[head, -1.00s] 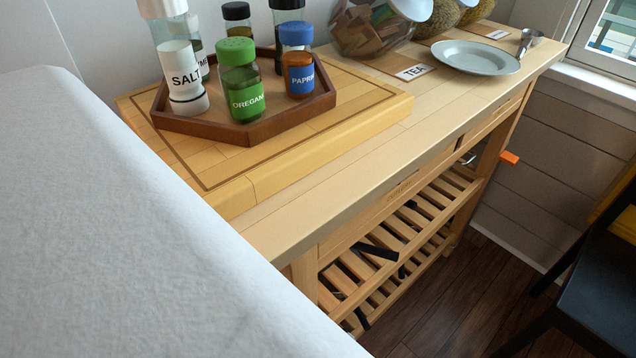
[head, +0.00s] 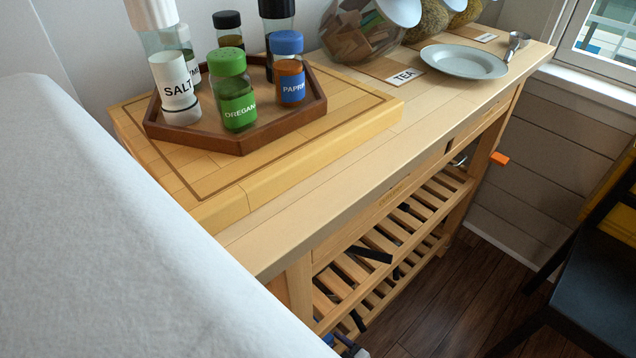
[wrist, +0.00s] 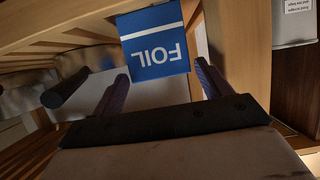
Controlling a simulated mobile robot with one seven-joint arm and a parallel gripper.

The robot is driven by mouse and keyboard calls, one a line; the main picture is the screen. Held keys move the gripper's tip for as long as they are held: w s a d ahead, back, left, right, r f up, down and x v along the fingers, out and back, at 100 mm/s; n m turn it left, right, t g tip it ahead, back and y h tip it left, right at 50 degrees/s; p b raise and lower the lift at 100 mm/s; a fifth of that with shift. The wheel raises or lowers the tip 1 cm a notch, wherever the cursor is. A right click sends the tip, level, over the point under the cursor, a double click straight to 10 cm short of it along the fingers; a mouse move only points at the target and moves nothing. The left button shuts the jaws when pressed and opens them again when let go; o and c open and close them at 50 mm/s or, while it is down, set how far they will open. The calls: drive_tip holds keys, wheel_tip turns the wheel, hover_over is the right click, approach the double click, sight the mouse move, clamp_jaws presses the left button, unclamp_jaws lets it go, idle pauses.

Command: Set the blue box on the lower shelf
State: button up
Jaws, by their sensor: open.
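The blue box (wrist: 152,45), marked FOIL in white, shows in the wrist view with its lettering upside down. It lies beside wooden parts of the cart. My gripper (wrist: 161,70) is open, with one dark finger on each side of the box's near end. I cannot tell whether either finger touches it. In the head view, the wooden cart has two slatted shelves under its top, an upper one (head: 412,222) and a lower shelf (head: 415,262). I cannot make out the blue box in the head view.
A chopping board (head: 220,200) bears a tray (head: 238,145) of spice jars on the cart top. A plate (head: 463,62) and glass jars stand further back. A white surface (head: 110,230) fills the left foreground. A black chair (head: 585,270) stands at right.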

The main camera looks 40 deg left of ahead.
drive_tip(key=v, duration=0.5)
drive_tip(key=shift+d+r, duration=0.1)
drive_tip(key=shift+d, duration=0.05)
idle(0.3)
